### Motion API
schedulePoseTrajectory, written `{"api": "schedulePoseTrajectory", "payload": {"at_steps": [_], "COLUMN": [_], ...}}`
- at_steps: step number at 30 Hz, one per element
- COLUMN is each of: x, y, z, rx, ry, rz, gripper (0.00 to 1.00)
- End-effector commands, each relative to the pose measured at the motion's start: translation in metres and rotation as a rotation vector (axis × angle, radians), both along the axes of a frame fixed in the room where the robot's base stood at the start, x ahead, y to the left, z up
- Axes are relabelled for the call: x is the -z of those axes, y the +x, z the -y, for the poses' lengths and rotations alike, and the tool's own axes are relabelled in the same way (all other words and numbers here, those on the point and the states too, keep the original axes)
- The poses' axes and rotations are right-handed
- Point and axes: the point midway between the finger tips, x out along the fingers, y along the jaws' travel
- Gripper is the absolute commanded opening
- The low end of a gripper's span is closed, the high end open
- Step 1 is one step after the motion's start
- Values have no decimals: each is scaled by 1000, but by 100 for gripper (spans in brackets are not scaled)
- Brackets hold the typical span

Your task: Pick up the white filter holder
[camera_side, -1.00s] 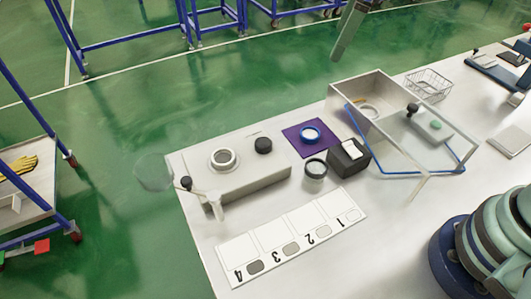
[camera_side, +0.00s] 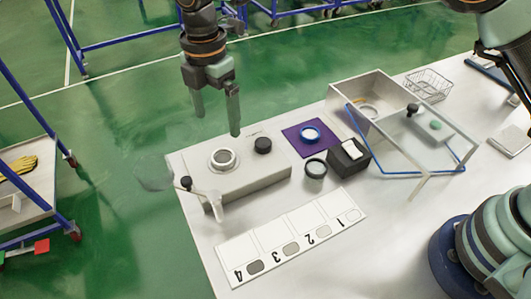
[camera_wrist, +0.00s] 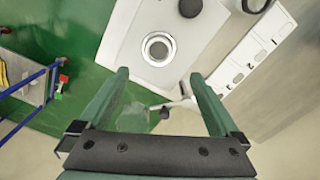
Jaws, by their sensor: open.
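A white ring-shaped part (camera_side: 223,158), which looks like the filter holder, sits upright on top of the grey block (camera_side: 255,178) at the table's left. In the wrist view the ring (camera_wrist: 147,47) lies just beyond my fingertips, and its centre looks dark. My gripper (camera_side: 217,124) is open and empty, above and behind the block, fingers pointing down. In the wrist view the gripper (camera_wrist: 158,75) has its two green fingers wide apart with nothing between them.
A black cap (camera_side: 263,146) sits on the block. A clear lid with a white arm (camera_side: 213,205) stands off its left end. An open-topped box (camera_side: 350,122) stands right.

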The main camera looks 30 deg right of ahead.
Motion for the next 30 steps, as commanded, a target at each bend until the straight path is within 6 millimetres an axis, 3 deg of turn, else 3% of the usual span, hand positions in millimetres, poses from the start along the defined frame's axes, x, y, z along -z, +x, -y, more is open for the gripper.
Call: {"api": "schedulePoseTrajectory", "payload": {"at_steps": [7, 14, 24, 30], "x": [42, 58, 101, 107], "y": [0, 0, 3, 3], "z": [1, 1, 1, 1], "rx": [3, 4, 5, 5], "ry": [-2, -1, 0, 0], "rz": [-2, -2, -1, 0], "gripper": [98, 98, 98, 98]}}
